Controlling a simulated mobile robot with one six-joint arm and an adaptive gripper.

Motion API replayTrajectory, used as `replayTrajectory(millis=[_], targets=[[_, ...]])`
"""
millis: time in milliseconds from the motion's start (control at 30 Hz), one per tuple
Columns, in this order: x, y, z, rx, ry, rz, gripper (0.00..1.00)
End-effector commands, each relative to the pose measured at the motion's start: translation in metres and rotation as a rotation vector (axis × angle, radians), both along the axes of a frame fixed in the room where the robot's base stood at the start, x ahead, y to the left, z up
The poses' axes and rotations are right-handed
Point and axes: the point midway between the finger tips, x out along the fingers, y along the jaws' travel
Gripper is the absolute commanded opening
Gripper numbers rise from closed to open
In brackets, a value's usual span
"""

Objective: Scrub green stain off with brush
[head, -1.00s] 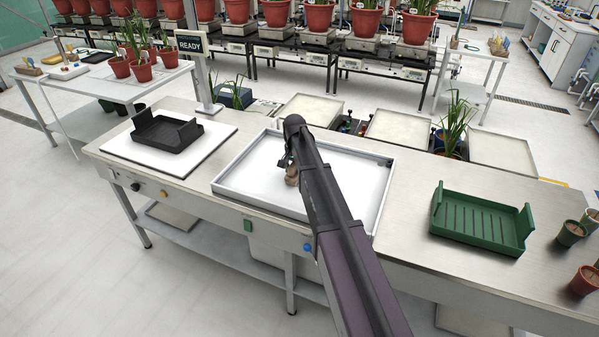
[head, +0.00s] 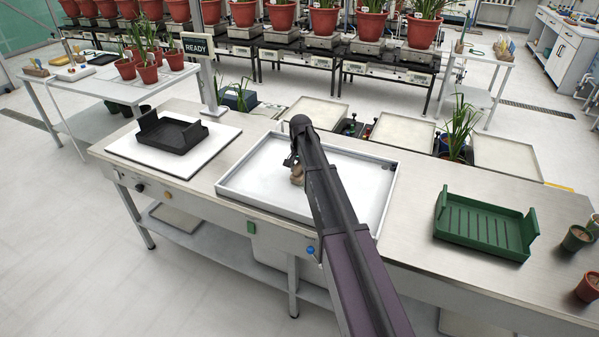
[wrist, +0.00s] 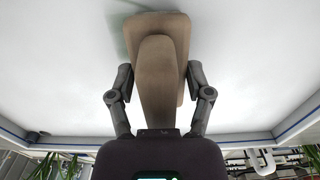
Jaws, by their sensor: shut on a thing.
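My gripper (wrist: 160,76) is shut on a tan wooden brush (wrist: 158,22), with one finger on each side of its handle block. In the head view the brush (head: 297,176) is a small brown shape, low inside the white shallow tray (head: 239,198) and partly hidden by my arm. Its bristles are not visible, and I cannot tell whether they touch the tray floor. A faint green stain (wrist: 116,22) shows on the white surface beside the brush's upper left edge in the wrist view. The head view shows no clear stain.
A black tray (head: 171,139) on a white board stands left on the bench. A green tray (head: 484,223) and small pots (head: 577,238) stand right. A READY sign (head: 197,47) rises behind the white tray's left side. Bare bench lies between the white and green trays.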

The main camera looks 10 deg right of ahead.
Motion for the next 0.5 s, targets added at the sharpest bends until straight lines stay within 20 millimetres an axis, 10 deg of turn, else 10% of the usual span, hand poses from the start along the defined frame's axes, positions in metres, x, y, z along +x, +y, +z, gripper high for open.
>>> replayTrajectory(millis=[500], targets=[[-0.0042,-0.008,-0.0002,-0.003,-0.003,-0.001,0.27]])
